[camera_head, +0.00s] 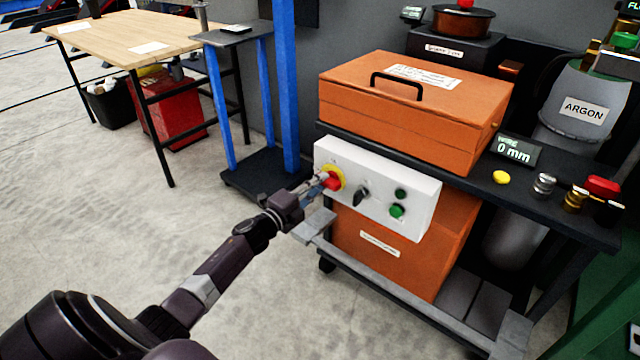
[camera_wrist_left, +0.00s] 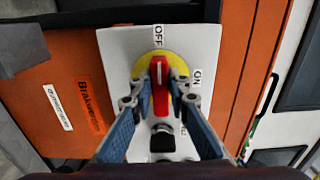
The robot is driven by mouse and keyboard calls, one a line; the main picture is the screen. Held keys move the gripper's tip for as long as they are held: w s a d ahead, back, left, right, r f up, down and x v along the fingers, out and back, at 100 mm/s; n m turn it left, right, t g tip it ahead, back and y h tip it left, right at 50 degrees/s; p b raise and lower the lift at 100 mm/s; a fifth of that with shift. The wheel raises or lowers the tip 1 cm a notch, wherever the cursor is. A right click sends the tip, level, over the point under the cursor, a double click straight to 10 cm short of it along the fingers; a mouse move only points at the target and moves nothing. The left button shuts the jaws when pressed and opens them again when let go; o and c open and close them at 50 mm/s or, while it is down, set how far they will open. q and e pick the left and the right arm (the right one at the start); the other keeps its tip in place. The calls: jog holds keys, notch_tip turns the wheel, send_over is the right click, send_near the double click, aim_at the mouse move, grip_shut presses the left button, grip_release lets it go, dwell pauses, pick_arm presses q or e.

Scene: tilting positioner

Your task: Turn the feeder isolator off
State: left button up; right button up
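The feeder isolator is a red rotary handle (camera_wrist_left: 160,88) on a yellow disc (camera_wrist_left: 178,63), at one end of a white control panel (camera_head: 412,208). In the left wrist view the handle's white mark points at the OFF label (camera_wrist_left: 158,36); the ON label (camera_wrist_left: 197,77) is off to its right. My left gripper (camera_head: 322,181) is at the handle. The exact contact is hard to see. My right gripper is not in view.
The panel also has a black selector knob (camera_head: 361,196) and green buttons (camera_head: 397,211). An orange box (camera_head: 400,110) stands on the dark cart above, and a grey rail (camera_head: 400,285) runs below. A blue post (camera_head: 285,90) is left of it; the floor at left is open.

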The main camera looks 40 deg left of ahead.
pick_arm(q)
jog(key=o, duration=0.5)
jog(key=shift+c, duration=0.2)
jog(key=s+a, duration=0.1)
jog(key=s, duration=1.1)
